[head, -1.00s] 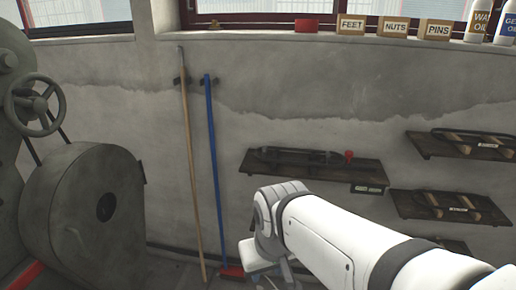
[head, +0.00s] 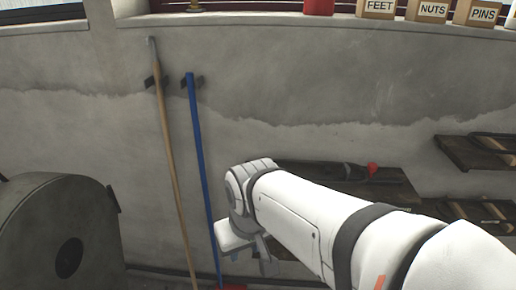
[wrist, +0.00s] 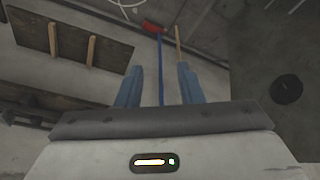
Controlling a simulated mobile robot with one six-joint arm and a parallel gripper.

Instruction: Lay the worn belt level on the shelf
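A dark shelf (head: 392,184) on the wall, partly behind my arm, carries a long dark item (head: 325,170) with a red part at its right end. I cannot tell whether this item is the worn belt. My gripper (wrist: 160,88) is open in the wrist view, its two blue-grey fingers apart with nothing held between them. In the head view the gripper end hangs in front of the wall, left of and below that shelf, and its fingers are hard to make out. A shelf surface with two wooden bars (wrist: 70,48) shows left of the fingers in the wrist view.
A wooden pole (head: 172,150) and a blue-handled broom (head: 200,160) lean on the wall just left of my gripper. Two more shelves (head: 478,153) with wooden bars are at the right. A round grey machine (head: 55,230) stands at lower left. Labelled boxes (head: 428,10) line the sill.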

